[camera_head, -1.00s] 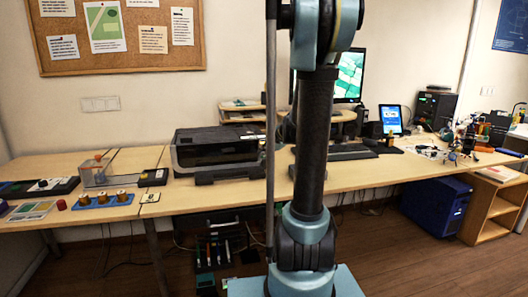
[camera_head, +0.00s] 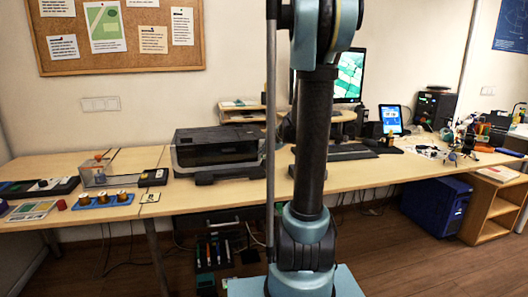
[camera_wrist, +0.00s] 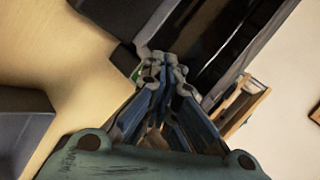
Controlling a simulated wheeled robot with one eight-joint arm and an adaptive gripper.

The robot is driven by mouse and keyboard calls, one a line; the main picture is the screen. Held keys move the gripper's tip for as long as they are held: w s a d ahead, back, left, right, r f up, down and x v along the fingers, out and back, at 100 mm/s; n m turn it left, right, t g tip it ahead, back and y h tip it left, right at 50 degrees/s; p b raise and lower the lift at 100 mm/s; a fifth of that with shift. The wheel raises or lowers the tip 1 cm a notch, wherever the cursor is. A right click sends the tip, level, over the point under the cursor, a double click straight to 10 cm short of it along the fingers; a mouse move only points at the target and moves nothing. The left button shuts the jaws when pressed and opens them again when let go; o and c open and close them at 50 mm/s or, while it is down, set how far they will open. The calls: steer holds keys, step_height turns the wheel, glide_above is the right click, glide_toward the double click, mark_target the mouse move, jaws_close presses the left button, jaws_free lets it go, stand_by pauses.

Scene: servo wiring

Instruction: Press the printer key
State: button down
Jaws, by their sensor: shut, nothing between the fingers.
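The black printer (camera_head: 222,148) stands on the wooden desk, left of my arm in the head view. In the wrist view, a dark glossy body that looks like the printer (camera_wrist: 225,38) runs slantwise across the top. My gripper (camera_wrist: 163,68) is shut and empty, its fingertips together close to the dark body's near edge. Whether they touch it is not clear. A small green patch (camera_wrist: 136,73) shows just left of the fingertips, partly covered by them. I cannot tell whether it is the key. My gripper does not show in the head view.
The wooden desk (camera_head: 225,190) runs along the wall. A lidded clear box (camera_head: 96,173) and a blue tray of spools (camera_head: 103,201) stand to the left. A monitor (camera_head: 349,75) and a tablet (camera_head: 391,119) stand to the right.

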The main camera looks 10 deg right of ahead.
steer(key=shift+s+d, duration=0.1)
steer(key=shift+s, duration=0.55)
steer(key=shift+s, duration=0.1)
steer(key=shift+s+d, duration=0.2)
steer(key=shift+s, duration=2.2)
steer(key=s+f+n+g+h, duration=0.1)
steer(key=s+f+n+g, duration=0.1)
steer(key=s, duration=0.8)
steer(key=s+f+n+g+h, duration=0.2)
steer(key=s+f+n, duration=0.2)
steer(key=s, duration=0.7)
steer(key=s+f+n+g+h, duration=0.1)
steer(key=s+f+n, duration=0.3)
steer(key=s, duration=0.6)
steer(key=shift+s+g+h, duration=0.3)
steer(key=shift+s+g, duration=0.1)
steer(key=shift+g, duration=0.3)
